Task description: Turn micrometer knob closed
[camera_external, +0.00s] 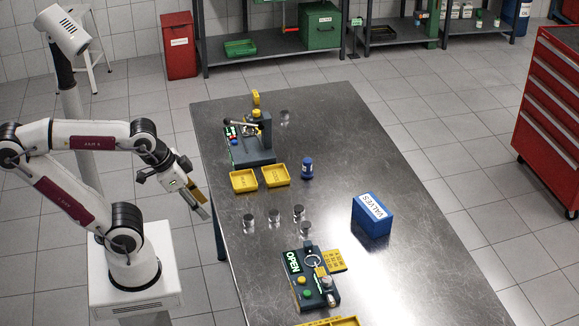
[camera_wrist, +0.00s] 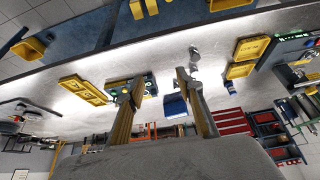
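The micrometer station (camera_external: 297,283) is a dark block near the front of the steel table, with a lit OPEN display (camera_external: 293,262), a metal ring (camera_external: 312,261), and green and yellow buttons. Its knob appears to be the small grey part (camera_external: 327,282) on the right side; its exact setting is too small to read. The station also shows in the wrist view (camera_wrist: 148,86), partly behind the left finger. My gripper (camera_external: 205,207) is off the table's left edge, well apart from the station. In the wrist view its two fingers (camera_wrist: 161,98) stand wide apart with nothing held.
The steel table (camera_external: 400,255) holds a blue VALVES box (camera_external: 371,216), several small metal cylinders (camera_external: 274,216), a blue cylinder (camera_external: 307,168), yellow trays (camera_external: 243,181) and a second dark station (camera_external: 252,152) at the back. A yellow label plate (camera_external: 335,260) lies beside the micrometer station.

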